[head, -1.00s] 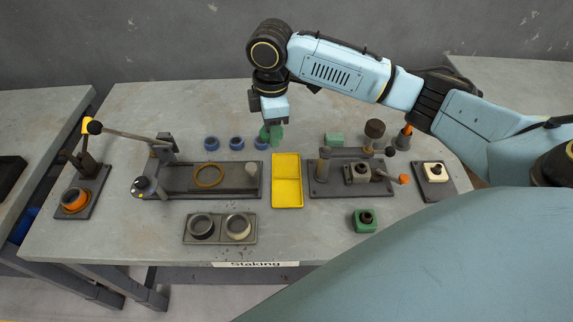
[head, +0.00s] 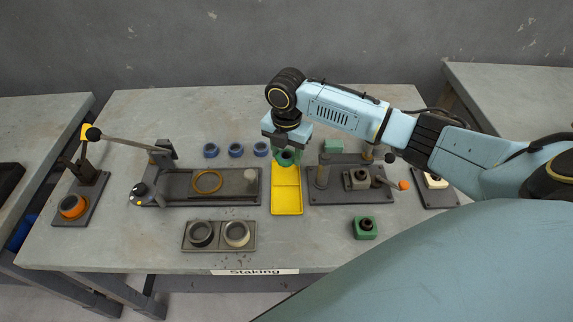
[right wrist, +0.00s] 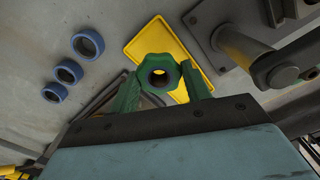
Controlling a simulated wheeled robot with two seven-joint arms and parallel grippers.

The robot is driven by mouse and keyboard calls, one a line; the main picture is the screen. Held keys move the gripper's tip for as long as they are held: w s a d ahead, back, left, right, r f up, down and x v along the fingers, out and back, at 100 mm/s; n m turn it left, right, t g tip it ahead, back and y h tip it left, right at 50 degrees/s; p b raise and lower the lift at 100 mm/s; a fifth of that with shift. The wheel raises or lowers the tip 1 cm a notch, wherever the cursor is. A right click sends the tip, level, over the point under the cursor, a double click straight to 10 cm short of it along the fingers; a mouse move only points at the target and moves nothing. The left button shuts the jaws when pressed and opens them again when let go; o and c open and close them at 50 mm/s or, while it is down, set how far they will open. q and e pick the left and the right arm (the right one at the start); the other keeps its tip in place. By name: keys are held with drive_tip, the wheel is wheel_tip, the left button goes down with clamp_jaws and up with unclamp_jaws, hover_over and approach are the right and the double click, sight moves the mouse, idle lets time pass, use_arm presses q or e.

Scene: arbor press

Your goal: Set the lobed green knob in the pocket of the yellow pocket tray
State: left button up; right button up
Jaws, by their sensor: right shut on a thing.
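The lobed green knob (head: 287,157) is held by my right gripper (head: 287,152) above the far part of the yellow pocket tray (head: 287,203). In the right wrist view, the knob (right wrist: 158,73) sits between the two green fingers of the right gripper (right wrist: 160,82), and yellow shows through its central hole. The yellow tray (right wrist: 140,42) lies below and beyond the knob in that view. The knob and gripper hide the tray's far end in the head view. I cannot tell how far above the tray the knob is. My left gripper is in neither view.
Blue rings (head: 236,150) stand left of the tray at the back. A dark press plate with an orange ring (head: 208,181) lies to the left, and a grey fixture (head: 350,190) stands close on the right. A green block (head: 365,227) is at the front right.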

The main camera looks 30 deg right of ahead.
drive_tip(key=shift+f, duration=2.15)
drive_tip(key=shift+f, duration=0.15)
drive_tip(key=o, duration=1.1)
wheel_tip(320, 180, up, 12)
drive_tip(key=p, duration=0.1)
drive_tip(key=shift+r, duration=0.2)
